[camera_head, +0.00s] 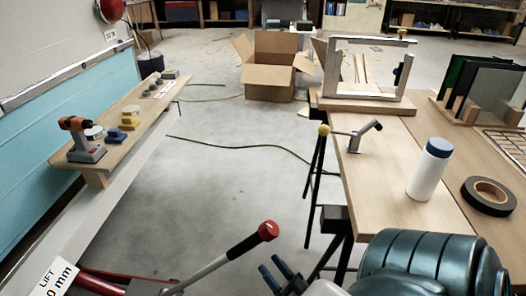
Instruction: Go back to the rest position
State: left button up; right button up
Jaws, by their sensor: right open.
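My right gripper (276,275) shows at the bottom centre, left of my dark teal right arm at the bottom right. Its two dark fingers with blue tips are apart, with nothing seen between them. It is low in front of the workbench (395,175), over the grey floor, beside a dark trestle leg. My left gripper and left arm are not in view.
A red-ended lever (240,246) rises just left of my right gripper. The bench holds a white bottle (429,170), a black tape roll (488,195) and a metal clamp (355,136). A narrow shelf (125,140) with a drill runs along the left wall. The middle floor is mostly clear; a cardboard box (268,75) stands behind.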

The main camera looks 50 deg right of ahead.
jog(key=shift+s+f, duration=0.2)
jog(key=shift+s, duration=0.25)
dwell(0.3)
